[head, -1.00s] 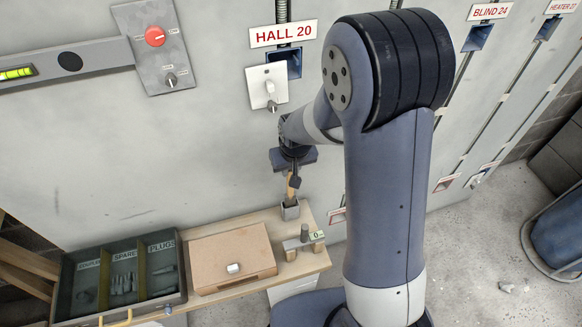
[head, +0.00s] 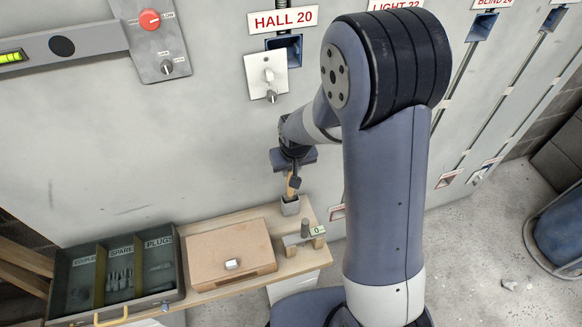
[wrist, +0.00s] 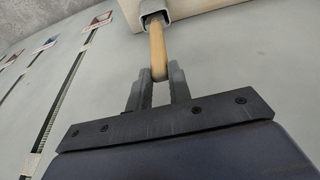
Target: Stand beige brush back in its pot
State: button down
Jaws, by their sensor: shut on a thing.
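The beige brush (wrist: 157,50) is held between the two fingers of my gripper (wrist: 157,82) in the wrist view. Its far end goes into the mouth of a small grey square pot (wrist: 152,8). In the head view the pot (head: 290,207) stands at the back right of the bench, and the brush (head: 291,189) shows as a short tan piece above it. My gripper (head: 293,175) is shut on the brush just over the pot. The brush's lower end is hidden inside the pot, so I cannot tell how deep it sits.
A cardboard-coloured box (head: 230,250) and a compartmented tray (head: 176,268) stand left of the pot on the wooden bench (head: 284,268). A small gauge stand (head: 304,236) is close to the pot's right. The wall behind carries a switch plate (head: 266,76).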

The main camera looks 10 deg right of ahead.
jog(key=shift+f+b, duration=1.5)
jog(key=shift+f, duration=0.35)
jog(key=c, duration=1.2)
grip_release()
jog(key=v, duration=1)
jog(key=shift+r+p, duration=0.4)
jog(key=shift+p, duration=0.05)
